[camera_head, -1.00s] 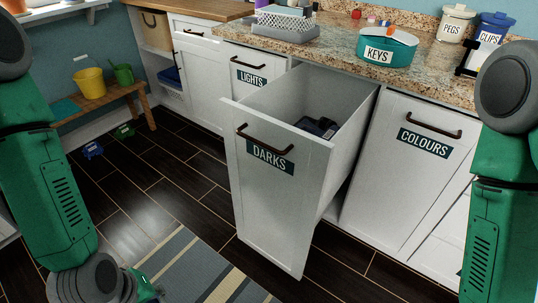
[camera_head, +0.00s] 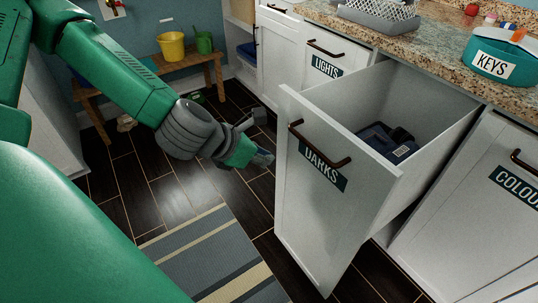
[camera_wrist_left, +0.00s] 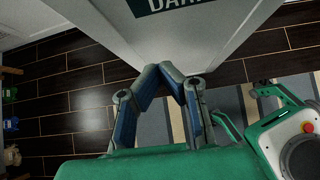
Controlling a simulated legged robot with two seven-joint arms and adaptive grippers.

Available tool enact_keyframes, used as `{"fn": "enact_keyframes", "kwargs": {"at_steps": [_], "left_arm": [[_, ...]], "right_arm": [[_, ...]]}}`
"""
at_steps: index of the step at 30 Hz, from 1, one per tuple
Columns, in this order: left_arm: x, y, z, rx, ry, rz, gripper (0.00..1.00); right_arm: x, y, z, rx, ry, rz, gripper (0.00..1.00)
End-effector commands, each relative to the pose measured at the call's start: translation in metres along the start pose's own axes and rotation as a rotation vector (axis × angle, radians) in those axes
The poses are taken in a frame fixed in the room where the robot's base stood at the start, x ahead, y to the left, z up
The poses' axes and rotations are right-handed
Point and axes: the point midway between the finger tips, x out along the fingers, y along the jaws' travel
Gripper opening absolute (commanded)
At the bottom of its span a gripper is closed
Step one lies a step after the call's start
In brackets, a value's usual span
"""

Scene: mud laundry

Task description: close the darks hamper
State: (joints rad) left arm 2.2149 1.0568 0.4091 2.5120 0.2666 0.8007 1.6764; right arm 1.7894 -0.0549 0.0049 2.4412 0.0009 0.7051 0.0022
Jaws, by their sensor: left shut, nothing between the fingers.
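The darks hamper (camera_head: 325,225) is a white pull-out front with a brown bar handle (camera_head: 318,147) and a DARKS label. My left gripper (camera_head: 266,158) is just left of the hamper front, apart from the handle, fingers toward the panel. In the left wrist view its fingertips (camera_wrist_left: 172,70) meet, empty, before the lower front panel (camera_wrist_left: 185,40); whether they touch it I cannot tell. My right gripper is not in the head view.
The LIGHTS front (camera_head: 325,65) and COLOURS front (camera_head: 500,200) flank the hamper, both shut. A granite counter (camera_head: 420,45) holds a teal KEYS tub (camera_head: 497,62). A wooden bench (camera_head: 190,67) with buckets stands at the back left. A striped rug (camera_head: 200,250) covers the floor in front.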

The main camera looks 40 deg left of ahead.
Motion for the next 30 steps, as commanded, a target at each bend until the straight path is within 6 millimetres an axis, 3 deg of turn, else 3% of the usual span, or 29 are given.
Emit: {"fn": "enact_keyframes", "kwargs": {"at_steps": [1, 8, 15, 22, 24, 30], "left_arm": [[0.008, 0.001, -0.004, 0.001, -0.004, 0.001, 0.00], [0.019, 0.004, -0.006, -0.002, -0.006, -0.001, 0.00], [0.048, 0.003, -0.007, 0.001, -0.001, -0.001, 0.00], [0.096, 0.000, -0.005, 0.002, 0.002, 0.000, 0.00], [0.102, 0.001, 0.008, 0.005, -0.002, 0.002, 0.00], [0.115, 0.003, 0.022, -0.001, -0.001, -0.001, 0.00]], "right_arm": [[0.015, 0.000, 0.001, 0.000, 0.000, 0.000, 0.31], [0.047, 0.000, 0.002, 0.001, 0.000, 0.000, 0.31], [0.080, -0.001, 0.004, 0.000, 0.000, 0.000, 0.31], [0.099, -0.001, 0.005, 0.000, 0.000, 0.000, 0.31], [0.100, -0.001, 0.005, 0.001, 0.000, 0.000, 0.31], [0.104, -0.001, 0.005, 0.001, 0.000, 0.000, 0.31]]}}
